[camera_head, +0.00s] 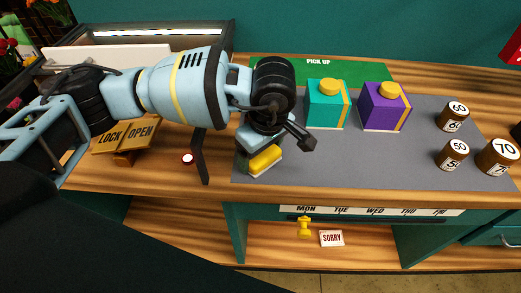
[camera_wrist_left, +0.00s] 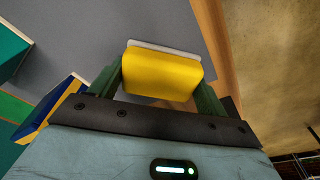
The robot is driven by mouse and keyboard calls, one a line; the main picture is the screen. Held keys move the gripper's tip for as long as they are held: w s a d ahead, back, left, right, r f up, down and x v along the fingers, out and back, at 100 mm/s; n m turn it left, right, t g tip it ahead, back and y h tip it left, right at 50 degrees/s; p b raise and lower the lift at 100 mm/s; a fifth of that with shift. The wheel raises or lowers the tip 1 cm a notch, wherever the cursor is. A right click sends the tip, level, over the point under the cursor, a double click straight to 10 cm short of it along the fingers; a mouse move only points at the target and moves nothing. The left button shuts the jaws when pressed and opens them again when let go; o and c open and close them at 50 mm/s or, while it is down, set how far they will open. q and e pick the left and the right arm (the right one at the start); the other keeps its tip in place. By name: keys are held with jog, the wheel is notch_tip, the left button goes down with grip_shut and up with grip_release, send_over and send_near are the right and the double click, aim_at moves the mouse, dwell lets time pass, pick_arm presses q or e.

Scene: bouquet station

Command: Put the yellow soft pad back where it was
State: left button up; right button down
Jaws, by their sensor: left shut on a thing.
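The yellow soft pad (camera_head: 265,159) has a pale layer along one side and is over the front left part of the grey mat (camera_head: 345,160). My left gripper (camera_head: 250,148) reaches in from the left and is shut on the pad. In the left wrist view the yellow pad (camera_wrist_left: 162,75) sits between the two dark green fingers of my left gripper (camera_wrist_left: 158,92). I cannot tell whether the pad touches the mat. My right gripper is not in view.
A teal box (camera_head: 322,110) and a purple box (camera_head: 378,112), each with a yellow knob, stand at the mat's back. Several numbered brown jars (camera_head: 497,157) stand at the right. A wooden lock/open sign (camera_head: 126,135) is at the left. The mat's front middle is clear.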

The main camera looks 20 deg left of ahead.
pick_arm(q)
jog(key=shift+f, duration=0.1)
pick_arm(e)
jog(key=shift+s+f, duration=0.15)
pick_arm(q)
jog(key=shift+f, duration=0.1)
jog(key=o, duration=0.9)
jog(key=shift+o, duration=0.3)
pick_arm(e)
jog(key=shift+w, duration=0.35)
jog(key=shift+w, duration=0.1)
